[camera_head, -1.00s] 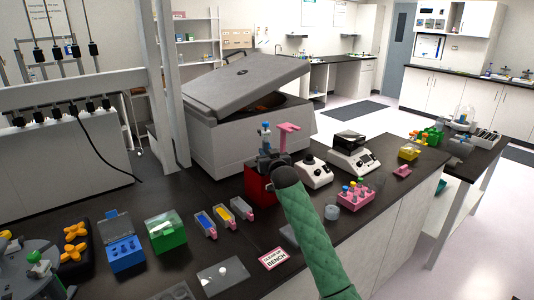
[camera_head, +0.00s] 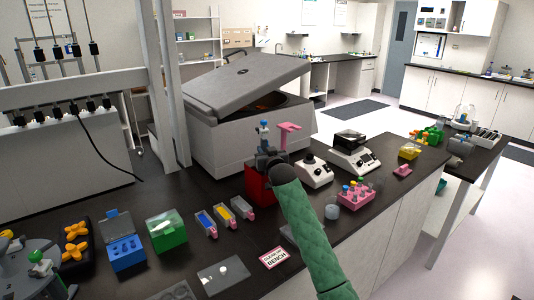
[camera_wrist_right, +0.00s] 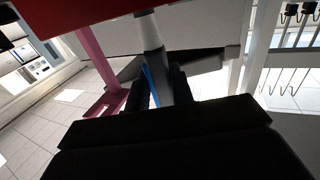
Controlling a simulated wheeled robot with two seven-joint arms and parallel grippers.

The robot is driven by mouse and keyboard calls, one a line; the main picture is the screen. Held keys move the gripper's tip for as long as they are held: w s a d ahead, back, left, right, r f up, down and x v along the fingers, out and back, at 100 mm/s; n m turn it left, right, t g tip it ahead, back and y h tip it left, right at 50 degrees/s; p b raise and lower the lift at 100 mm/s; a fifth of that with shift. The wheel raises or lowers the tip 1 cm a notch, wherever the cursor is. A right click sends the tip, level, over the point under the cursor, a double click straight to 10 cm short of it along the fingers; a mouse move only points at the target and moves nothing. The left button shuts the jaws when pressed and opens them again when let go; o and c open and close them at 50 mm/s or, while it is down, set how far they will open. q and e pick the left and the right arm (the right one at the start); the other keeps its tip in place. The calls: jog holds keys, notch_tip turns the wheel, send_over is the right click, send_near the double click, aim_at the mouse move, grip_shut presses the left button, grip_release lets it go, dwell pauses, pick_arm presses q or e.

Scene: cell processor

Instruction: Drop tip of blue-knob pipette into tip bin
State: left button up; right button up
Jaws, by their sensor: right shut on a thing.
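The blue-knob pipette (camera_head: 264,132) stands roughly upright in my right gripper (camera_head: 268,159), its blue knob above the fingers. My right gripper is shut on its body, just above the red tip bin (camera_head: 257,186). The right wrist view shows the pipette's grey-white shaft (camera_wrist_right: 151,32) running to the edge of the red bin (camera_wrist_right: 75,12). Its far end is hidden there, so I cannot tell whether a tip is on it or inside the bin. A pink post with a wider top (camera_head: 288,128) rises right beside the pipette. My left gripper is not in view.
A large grey centrifuge with a raised lid (camera_head: 245,85) stands behind the bin. Small white instruments (camera_head: 315,174) and a pink tube rack (camera_head: 354,195) stand to the right. Blue (camera_head: 126,254) and green (camera_head: 168,237) boxes stand at the left. Some bare dark bench lies between.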

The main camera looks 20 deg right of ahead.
jog(key=w, duration=0.1)
jog(key=w+a, duration=0.1)
jog(key=w, duration=0.1)
jog(key=shift+w+a+r, duration=0.1)
jog(key=shift+w+r, duration=0.05)
dwell(0.3)
jog(key=shift+r, duration=0.25)
